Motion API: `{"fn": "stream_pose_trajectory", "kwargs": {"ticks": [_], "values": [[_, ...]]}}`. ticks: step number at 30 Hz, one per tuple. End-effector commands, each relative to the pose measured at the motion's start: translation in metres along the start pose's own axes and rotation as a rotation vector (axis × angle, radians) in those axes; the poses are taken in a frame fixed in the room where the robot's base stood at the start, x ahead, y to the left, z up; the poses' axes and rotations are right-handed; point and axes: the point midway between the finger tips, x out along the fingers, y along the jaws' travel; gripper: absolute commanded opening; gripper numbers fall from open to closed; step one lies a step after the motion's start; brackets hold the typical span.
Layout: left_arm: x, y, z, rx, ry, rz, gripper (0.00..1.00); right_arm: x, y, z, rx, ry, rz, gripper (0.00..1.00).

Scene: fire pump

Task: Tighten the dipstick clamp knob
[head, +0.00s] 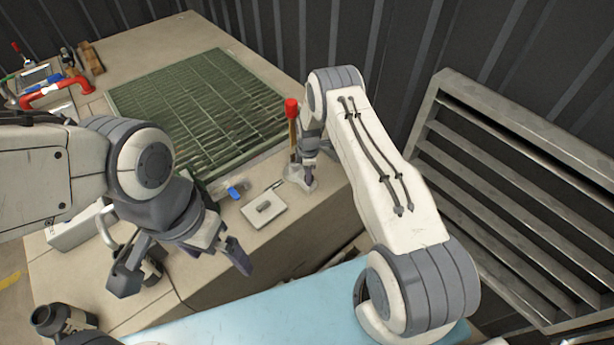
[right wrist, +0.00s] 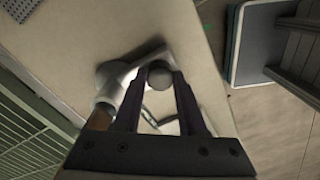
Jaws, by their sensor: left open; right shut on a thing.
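The dipstick (head: 292,110) stands upright with a red top and a brownish shaft in the head view. Its pale grey clamp (head: 297,178) is at its foot on the beige bench top. In the right wrist view the clamp (right wrist: 111,82) lies left of the fingers, and the round grey knob (right wrist: 160,78) is between the fingertips. My right gripper (head: 309,160) is shut on the knob; its fingers (right wrist: 160,72) flank it. The knob is hidden in the head view. My left gripper (head: 184,268) is open and empty, in front of the bench's near edge.
A green grating (head: 195,105) covers the bench behind. A small pale plate (head: 264,209) and a blue item (head: 236,192) lie left of the clamp. A red pipe (head: 62,90) is at far left. A slatted metal rack (head: 510,190) stands at right. A light blue surface (head: 290,308) is in front.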

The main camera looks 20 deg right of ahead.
Motion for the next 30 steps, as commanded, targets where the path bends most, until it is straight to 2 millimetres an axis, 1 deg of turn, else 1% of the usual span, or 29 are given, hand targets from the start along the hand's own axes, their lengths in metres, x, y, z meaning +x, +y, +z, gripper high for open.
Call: {"fn": "stream_pose_trajectory", "kwargs": {"ticks": [1, 5, 11, 18, 30], "values": [[0.004, 0.0, 0.0, 0.0, 0.0, 0.0, 1.0, 0.003, -0.003, 0.002, 0.014, -0.002, -0.01, 0.0], [0.013, -0.001, 0.001, -0.002, 0.0, 0.0, 1.0, 0.005, -0.003, 0.003, 0.072, -0.003, -0.011, 0.0], [0.034, -0.003, 0.002, -0.005, 0.0, 0.0, 1.0, 0.007, -0.004, 0.005, 0.218, -0.005, -0.013, 0.0], [0.06, -0.004, 0.003, -0.01, 0.0, 0.0, 1.0, 0.007, -0.004, 0.006, 0.445, -0.008, -0.013, 0.0], [0.095, -0.007, 0.005, -0.009, 0.0, 0.0, 1.0, 0.006, -0.005, 0.006, 0.823, -0.012, -0.012, 0.0]]}}
